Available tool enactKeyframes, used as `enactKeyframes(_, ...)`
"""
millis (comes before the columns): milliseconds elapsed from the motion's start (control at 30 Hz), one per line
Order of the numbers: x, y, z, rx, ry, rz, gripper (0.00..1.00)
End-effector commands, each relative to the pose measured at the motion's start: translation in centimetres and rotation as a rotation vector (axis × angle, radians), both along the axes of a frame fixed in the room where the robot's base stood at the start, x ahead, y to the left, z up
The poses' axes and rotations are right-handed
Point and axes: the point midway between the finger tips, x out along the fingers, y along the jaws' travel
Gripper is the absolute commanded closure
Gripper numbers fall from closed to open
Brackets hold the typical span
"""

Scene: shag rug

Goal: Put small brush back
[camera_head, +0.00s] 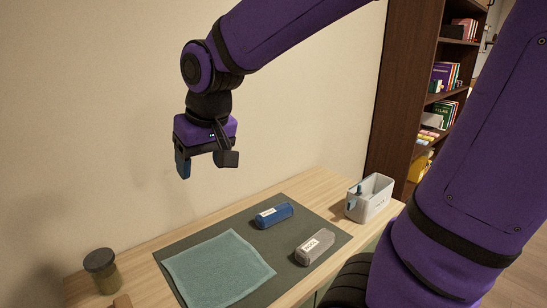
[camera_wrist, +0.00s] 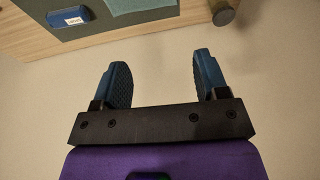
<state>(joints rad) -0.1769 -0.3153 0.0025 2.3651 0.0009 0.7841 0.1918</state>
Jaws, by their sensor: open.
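A blue block-shaped item with a white label (camera_head: 274,216), perhaps a brush, lies on a dark green mat (camera_head: 200,242). It also shows at the top left of the wrist view (camera_wrist: 68,18). A grey block-shaped item with a white label (camera_head: 315,247) lies to its right on the mat. I cannot tell for sure which is the small brush; no bristles show. A light grey open-topped bin (camera_head: 372,200) stands at the table's right end with a small blue-grey thing at its left side. My gripper (camera_head: 206,164) is open and empty, high above the table's back edge, near the wall.
A dark-lidded jar (camera_head: 102,271) stands at the table's left end. The wall (camera_head: 90,120) rises close behind the table. A dark bookshelf (camera_head: 408,100) stands behind the bin. Bare wood lies around the mat.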

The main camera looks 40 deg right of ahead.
Motion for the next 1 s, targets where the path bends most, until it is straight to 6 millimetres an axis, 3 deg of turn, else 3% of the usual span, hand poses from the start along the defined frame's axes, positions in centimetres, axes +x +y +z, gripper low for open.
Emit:
enactKeyframes(100, -3.3, -2.0, 1.7, -0.007, -0.047, -0.004, 0.33)
enactKeyframes(300, -8.6, -4.4, 3.0, -0.029, -0.109, -0.004, 0.33)
enactKeyframes(500, -12.0, -5.6, 3.3, -0.049, -0.149, -0.003, 0.33)
enactKeyframes(667, -13.0, -5.9, 3.2, -0.055, -0.159, -0.002, 0.33)
enactKeyframes(1000, -13.0, -5.9, 3.2, -0.056, -0.159, -0.001, 0.33)
